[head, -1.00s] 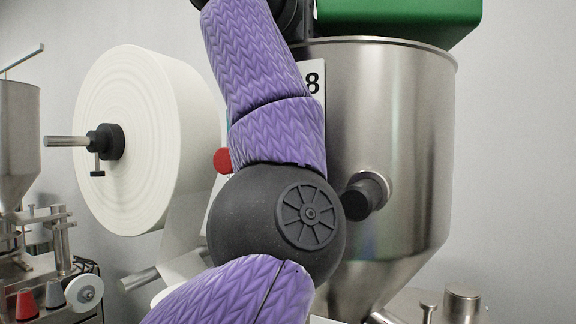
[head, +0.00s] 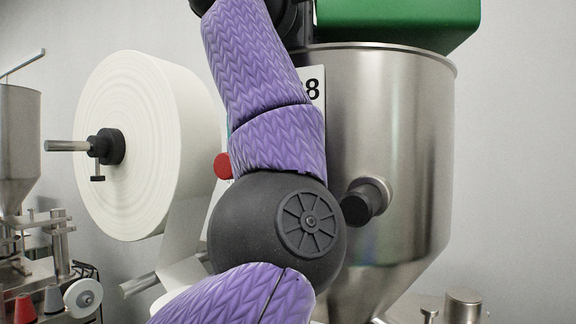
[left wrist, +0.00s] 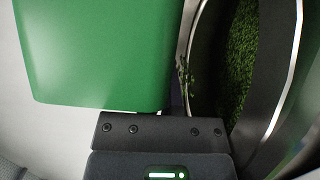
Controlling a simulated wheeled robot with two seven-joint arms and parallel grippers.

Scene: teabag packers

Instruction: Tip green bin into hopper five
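The green bin (head: 400,22) is in the air at the top right of the head view, above the rim of a steel hopper (head: 405,150). Only its lower part shows there. A plate (head: 313,88) on the hopper shows an 8; the rest of it is hidden behind my left arm. In the left wrist view the bin's smooth wall (left wrist: 95,50) lies against my left gripper (left wrist: 165,130), which appears shut on it, though the fingertips are hidden. Beside it, green leaf (left wrist: 237,65) lies inside a curved metal rim, with loose flecks near the bin's edge. My right gripper is out of view.
A large white paper roll (head: 140,145) on a spindle stands left of the arm. Another steel hopper (head: 18,140) stands at the far left. A dark knob (head: 362,203) sticks out from the near hopper. The wall right of that hopper is clear.

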